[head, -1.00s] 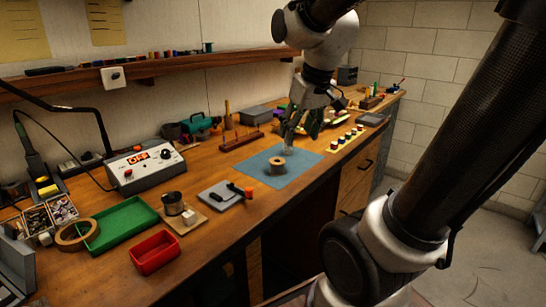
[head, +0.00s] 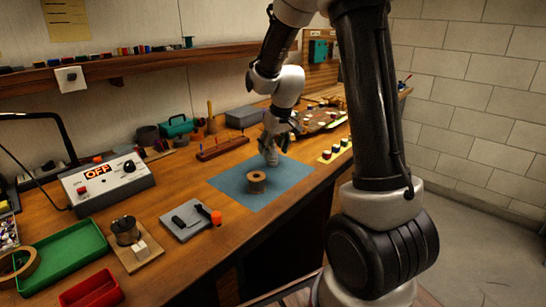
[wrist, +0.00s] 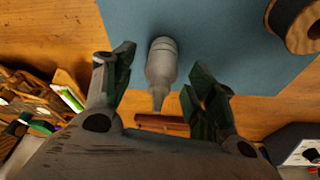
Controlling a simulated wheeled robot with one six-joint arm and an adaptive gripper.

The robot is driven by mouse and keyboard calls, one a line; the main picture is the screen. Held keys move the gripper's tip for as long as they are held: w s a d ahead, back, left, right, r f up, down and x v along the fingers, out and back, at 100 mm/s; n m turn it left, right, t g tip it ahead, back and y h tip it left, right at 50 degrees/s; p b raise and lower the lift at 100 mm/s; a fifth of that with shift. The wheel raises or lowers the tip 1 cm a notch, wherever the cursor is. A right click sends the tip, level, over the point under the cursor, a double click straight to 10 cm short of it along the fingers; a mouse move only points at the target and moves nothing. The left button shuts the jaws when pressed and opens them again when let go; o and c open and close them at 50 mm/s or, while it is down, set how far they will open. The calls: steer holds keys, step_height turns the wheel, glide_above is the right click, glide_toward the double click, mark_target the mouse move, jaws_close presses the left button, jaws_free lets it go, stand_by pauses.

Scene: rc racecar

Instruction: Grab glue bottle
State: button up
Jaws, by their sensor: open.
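The glue bottle (wrist: 161,62) is pale grey with a tapered nozzle, and in the wrist view it lies in the gap between my fingers. My gripper also shows in the wrist view (wrist: 164,68), open, with one dark green finger on each side of the bottle. I cannot tell whether either finger touches it.
A wooden spool (head: 256,184) sits on the blue mat (head: 232,188) close to the bottle. A peg rack (head: 222,148) is behind the mat. Small jars (head: 336,149) stand to the right. A grey tray with tools (head: 188,222) lies at the front left.

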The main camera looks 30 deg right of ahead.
steer(key=shift+w+f, duration=0.2)
steer(key=shift+f, duration=0.4)
steer(key=c, duration=1)
